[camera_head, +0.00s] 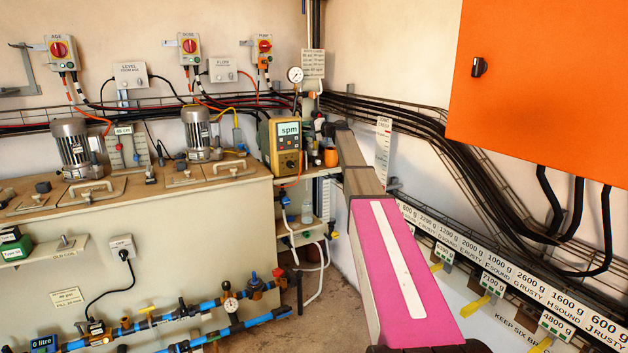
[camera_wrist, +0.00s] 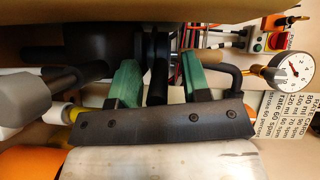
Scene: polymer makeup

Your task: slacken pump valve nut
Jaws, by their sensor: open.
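My gripper (camera_wrist: 158,72) is open in the wrist view, with its two green fingers apart. A dark, ribbed cylindrical part (camera_wrist: 156,50) shows between and beyond the fingers. I cannot tell whether it is the valve nut or whether a finger touches it. The yellow dosing pump (camera_head: 287,147) with its "spm" label stands at the right end of the bench in the head view. My arm reaches to just right of the pump, and its far end hides what lies there. No valve nut can be made out clearly in the head view.
A pressure gauge (camera_head: 295,74) is above the pump and also shows in the wrist view (camera_wrist: 293,70), beside a rate card (camera_wrist: 290,112). An orange cup (camera_head: 331,157) stands by the arm's end. Two motors (camera_head: 73,147) stand on the bench. Cables and an orange cabinet (camera_head: 550,90) line the wall.

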